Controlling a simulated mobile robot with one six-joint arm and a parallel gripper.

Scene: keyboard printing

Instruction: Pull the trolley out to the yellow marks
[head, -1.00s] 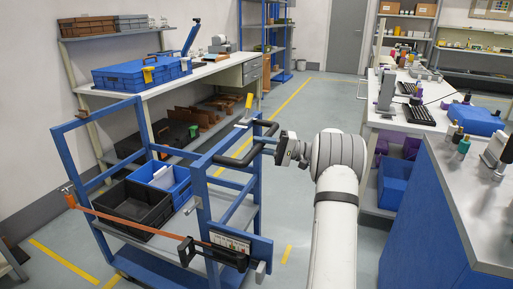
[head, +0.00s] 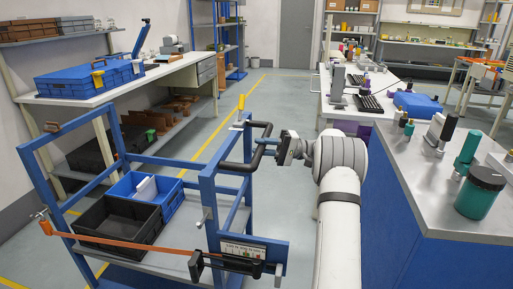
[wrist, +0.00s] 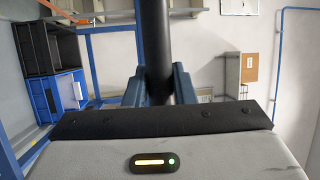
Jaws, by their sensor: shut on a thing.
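The blue-framed trolley (head: 205,195) stands on the floor at left centre in the head view, with a black handle (head: 262,140) on its right side. An orange strap (head: 130,243) spans its near side. My gripper (head: 284,149) is shut on the handle. In the wrist view a black bar (wrist: 154,45) runs between the two blue fingers (wrist: 157,86). A yellow floor line (head: 222,127) runs behind the trolley, and another yellow stretch (head: 10,284) shows at bottom left. The trolley's frame hides part of the floor marks.
The trolley carries a black crate (head: 90,226) and a blue crate (head: 172,200). A workbench (head: 115,88) stands beyond it on the left. A blue counter (head: 395,215) stands close to my arm on the right. Grey floor (head: 275,95) is clear toward the door.

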